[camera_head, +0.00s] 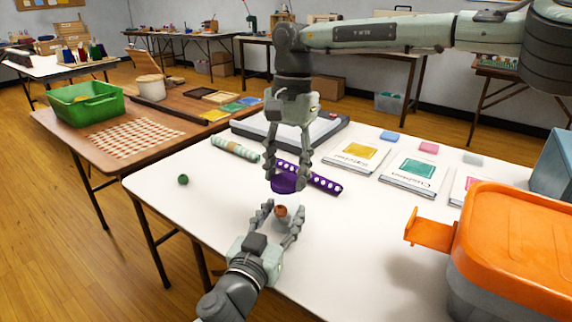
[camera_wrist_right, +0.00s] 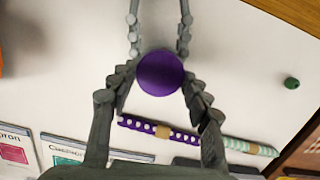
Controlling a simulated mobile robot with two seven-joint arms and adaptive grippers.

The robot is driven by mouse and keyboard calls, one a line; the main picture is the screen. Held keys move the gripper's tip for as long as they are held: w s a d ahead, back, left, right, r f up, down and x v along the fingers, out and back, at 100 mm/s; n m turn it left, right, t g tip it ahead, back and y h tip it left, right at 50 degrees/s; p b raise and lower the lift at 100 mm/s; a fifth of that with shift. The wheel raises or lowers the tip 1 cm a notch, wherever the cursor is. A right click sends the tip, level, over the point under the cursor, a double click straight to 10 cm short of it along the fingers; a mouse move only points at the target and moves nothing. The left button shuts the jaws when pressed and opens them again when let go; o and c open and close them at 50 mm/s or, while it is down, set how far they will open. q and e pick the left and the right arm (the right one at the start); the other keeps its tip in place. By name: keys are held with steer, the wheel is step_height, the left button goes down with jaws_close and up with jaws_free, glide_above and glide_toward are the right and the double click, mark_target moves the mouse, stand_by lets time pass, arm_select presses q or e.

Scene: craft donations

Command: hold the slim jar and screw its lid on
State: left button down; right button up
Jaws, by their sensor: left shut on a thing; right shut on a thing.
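The round purple lid (camera_head: 285,184) is in my right gripper (camera_head: 289,179), whose fingers close on its rim from both sides. My left gripper (camera_head: 280,214) is shut on the slim jar (camera_head: 281,212), which is mostly hidden between the fingers; a reddish-brown top part shows. The lid is above the jar, with a small gap between them in the head view. In the right wrist view, the lid (camera_wrist_right: 160,73) covers the jar, and the left gripper's fingers (camera_wrist_right: 159,22) show beyond it.
A purple dotted strip (camera_head: 322,182) and a pale green roll (camera_head: 235,149) lie behind the grippers on the white table (camera_head: 345,250). A green ball (camera_head: 183,180) is at left. Booklets (camera_head: 413,173) and a grey bin with an orange lid (camera_head: 520,240) are at right. The front middle is clear.

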steer(key=shift+f, duration=0.65)
stand_by(0.5)
